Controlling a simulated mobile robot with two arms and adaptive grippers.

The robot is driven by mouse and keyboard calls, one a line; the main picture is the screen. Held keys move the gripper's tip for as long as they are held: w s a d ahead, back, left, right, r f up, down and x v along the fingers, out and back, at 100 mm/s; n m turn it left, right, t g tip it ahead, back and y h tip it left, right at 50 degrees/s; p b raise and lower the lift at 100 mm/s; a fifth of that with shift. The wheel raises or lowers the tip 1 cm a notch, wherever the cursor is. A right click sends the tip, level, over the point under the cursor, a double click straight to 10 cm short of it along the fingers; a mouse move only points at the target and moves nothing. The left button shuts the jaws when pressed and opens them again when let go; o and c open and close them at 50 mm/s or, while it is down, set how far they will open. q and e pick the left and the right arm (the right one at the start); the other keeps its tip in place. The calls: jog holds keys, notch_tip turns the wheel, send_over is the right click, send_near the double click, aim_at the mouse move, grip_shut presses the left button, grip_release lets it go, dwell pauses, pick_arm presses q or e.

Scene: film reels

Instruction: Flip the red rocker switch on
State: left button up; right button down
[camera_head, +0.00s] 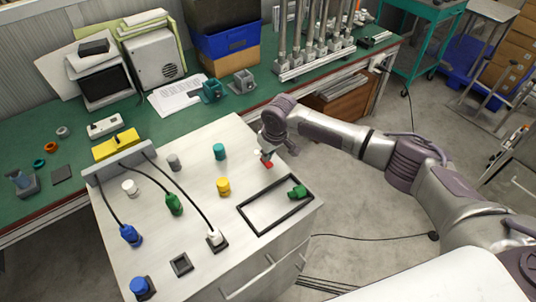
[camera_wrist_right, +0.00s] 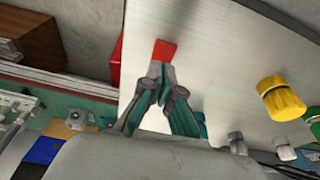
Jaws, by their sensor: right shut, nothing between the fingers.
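The red rocker switch (camera_head: 267,164) sits near the right edge of the pale cabinet top (camera_head: 140,178), between the teal knob and the black rectangular frame. In the right wrist view the red switch (camera_wrist_right: 164,49) lies just beyond the fingertips. My right gripper (camera_head: 266,154) is shut and empty, pointing down at the switch. Its fingertips (camera_wrist_right: 159,68) look very close to the red piece; I cannot tell whether they touch it. Which way the rocker is tilted is too small to tell. My left gripper is not in view.
A yellow knob (camera_head: 223,186), a teal knob (camera_head: 219,151) and a green piece (camera_head: 298,191) inside the black frame (camera_head: 249,221) are nearby. A green workbench (camera_head: 60,195) with clutter runs behind.

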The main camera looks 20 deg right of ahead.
aim_at(269, 163)
jog(key=shift+r+p, duration=0.45)
jog(key=shift+p, duration=0.05)
jog(key=p+v, duration=0.3)
jog(key=p, duration=0.1)
jog(key=shift+r, duration=0.35)
jog(key=s+d+r+b, duration=0.1)
jog(key=s+r+b, duration=0.2)
jog(key=s+r, duration=0.2)
notch_tip(269, 163, up, 3)
jog(key=shift+d, duration=0.4)
